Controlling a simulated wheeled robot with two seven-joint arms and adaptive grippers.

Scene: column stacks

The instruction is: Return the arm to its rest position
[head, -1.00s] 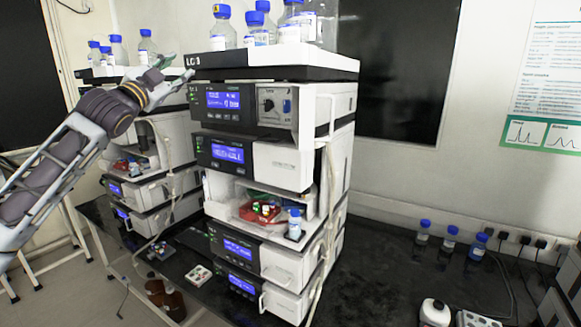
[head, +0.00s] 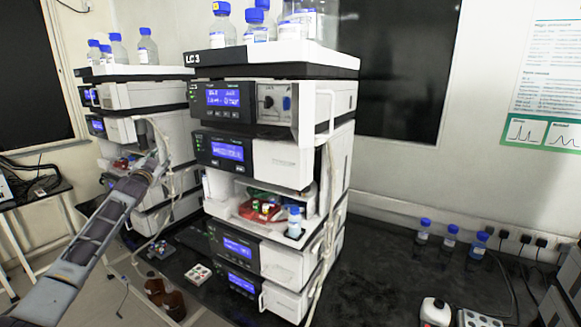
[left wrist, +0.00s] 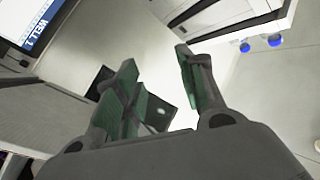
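My left arm comes in from the left in the head view. Whether the gripper touches the left stack cannot be told. My right gripper is not in view.
Blue-capped bottles (head: 222,25) stand on top of the LC 3 stack, and a red tray (head: 262,211) sits in its open bay. The black bench (head: 385,265) is mostly clear right of the stack.

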